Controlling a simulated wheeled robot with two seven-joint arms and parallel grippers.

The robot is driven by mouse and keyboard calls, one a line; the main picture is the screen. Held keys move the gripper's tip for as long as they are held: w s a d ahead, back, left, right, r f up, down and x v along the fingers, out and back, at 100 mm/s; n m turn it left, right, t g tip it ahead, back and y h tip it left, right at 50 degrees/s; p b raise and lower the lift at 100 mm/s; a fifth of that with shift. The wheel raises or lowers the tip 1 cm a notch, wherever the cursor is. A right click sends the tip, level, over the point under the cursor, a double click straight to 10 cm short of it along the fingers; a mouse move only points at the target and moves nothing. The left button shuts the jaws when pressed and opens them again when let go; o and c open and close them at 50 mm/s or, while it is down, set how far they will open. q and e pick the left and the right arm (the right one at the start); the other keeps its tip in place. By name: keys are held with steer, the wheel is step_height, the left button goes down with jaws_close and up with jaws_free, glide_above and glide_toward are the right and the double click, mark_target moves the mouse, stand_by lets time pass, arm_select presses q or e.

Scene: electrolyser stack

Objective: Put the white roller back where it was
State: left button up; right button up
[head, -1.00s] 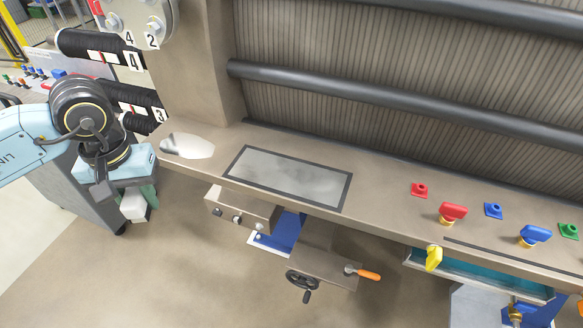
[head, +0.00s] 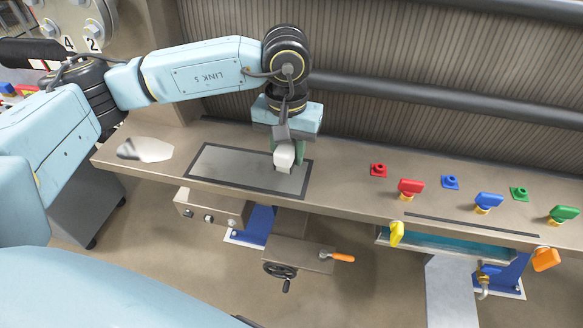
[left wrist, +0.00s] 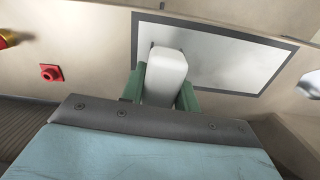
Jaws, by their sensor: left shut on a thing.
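My left gripper (head: 287,152) is shut on the white roller (head: 284,160), a white rounded block held between green fingers. In the head view it is at the right part of the dark-framed grey panel (head: 225,172) on the bench. In the left wrist view the roller (left wrist: 166,72) sits between the fingers (left wrist: 160,92), overlapping the edge of the panel (left wrist: 225,62). I cannot tell whether the roller touches the panel. The fingers hide the roller's sides. My right gripper is not in view.
A shiny pale plate (head: 146,150) lies left of the panel on the bench (head: 340,185). To the right are a small red fitting (head: 378,170), a red valve handle (head: 410,187) and blue and green ones. A ribbed wall with a thick dark pipe (head: 400,93) stands behind.

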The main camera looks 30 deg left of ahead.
mark_target(268, 172)
arm_select(q)
steer(key=s+a+r+n+p, duration=0.1)
steer(key=a+r+n+p, duration=0.4)
steer(key=n, duration=0.9)
steer(key=f, duration=0.2)
steer(key=f+b, duration=0.1)
steer(key=f, duration=0.2)
steer(key=f+b, duration=0.1)
steer(key=f, duration=0.2)
steer(key=shift+s+d+f, duration=0.1)
steer(key=shift+d+f, duration=0.1)
steer(key=shift+d, duration=0.15)
steer(key=shift+f+b, duration=0.2)
steer(key=shift+b, duration=0.25)
steer(key=o, duration=0.9)
steer(key=shift+r, duration=0.1)
steer(key=shift+r, duration=0.1)
steer(key=shift+r+p, duration=0.25)
steer(key=shift+p, duration=0.15)
step_height(268, 172, up, 12)
steer(key=shift+f, duration=0.15)
